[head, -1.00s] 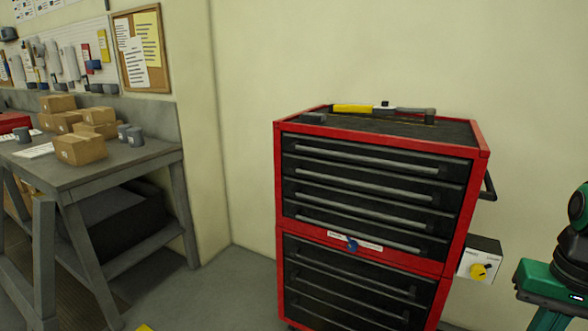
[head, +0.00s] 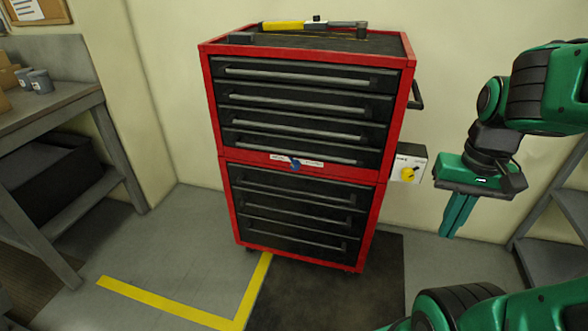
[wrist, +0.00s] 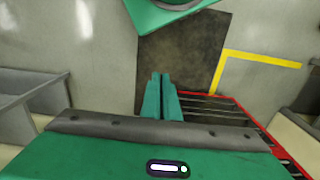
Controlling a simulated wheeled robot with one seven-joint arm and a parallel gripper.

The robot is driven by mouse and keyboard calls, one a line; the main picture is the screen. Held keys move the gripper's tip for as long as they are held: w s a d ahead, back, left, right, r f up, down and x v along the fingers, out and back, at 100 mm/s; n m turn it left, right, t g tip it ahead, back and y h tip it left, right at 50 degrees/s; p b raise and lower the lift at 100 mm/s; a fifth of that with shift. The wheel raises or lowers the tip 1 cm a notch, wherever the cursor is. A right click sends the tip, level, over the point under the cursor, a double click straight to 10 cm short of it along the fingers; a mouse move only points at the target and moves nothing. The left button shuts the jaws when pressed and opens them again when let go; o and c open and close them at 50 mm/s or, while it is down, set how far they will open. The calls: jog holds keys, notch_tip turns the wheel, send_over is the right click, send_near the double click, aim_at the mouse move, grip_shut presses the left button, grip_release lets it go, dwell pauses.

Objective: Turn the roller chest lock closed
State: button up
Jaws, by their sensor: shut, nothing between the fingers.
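The roller chest (head: 292,172) is red with black drawers and stands against the wall in the middle of the head view. Its lock, a small blue knob (head: 295,164), sits on the red band between the upper and lower drawers, with white labels on either side. The label text is too small to read. My gripper (head: 450,236) hangs to the right of the chest, fingers pointing down, shut and empty, well apart from the lock. In the wrist view the fingers (wrist: 161,78) are together and the chest (wrist: 232,112) shows at the right; the lock cannot be made out there.
A white box with a yellow knob (head: 408,173) is beside the chest's right side. A yellow and grey tool (head: 315,26) lies on top. A workbench (head: 60,112) stands left, a grey shelf (head: 560,215) right. A dark mat (head: 345,288) and open floor lie in front.

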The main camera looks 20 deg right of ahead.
jog(key=o, duration=1)
jog(key=shift+w+d+f, duration=0.1)
jog(key=shift+w+d, duration=0.05)
jog(key=shift+w, duration=0.1)
jog(key=shift+o, duration=0.2)
jog(key=w+d+f+n+g+h, duration=0.1)
jog(key=w+d+f+n+h, duration=0.2)
jog(key=w+f+n, duration=0.4)
jog(key=w+f+h, duration=0.1)
jog(key=w, duration=0.6)
jog(key=shift+w+f+g, duration=0.2)
jog(key=shift+f+g, duration=0.1)
jog(key=shift+f, duration=0.1)
jog(key=w+f+n+h, duration=0.3)
jog(key=w+f+n, duration=0.2)
jog(key=w, duration=0.2)
jog(key=n+t+h, duration=0.2)
jog(key=n+t, duration=1.5)
jog(key=n, duration=0.7)
send_near(294, 167)
jog(key=x, duration=0.8)
jog(key=shift+w+d+f, duration=0.1)
jog(key=shift+f, duration=0.05)
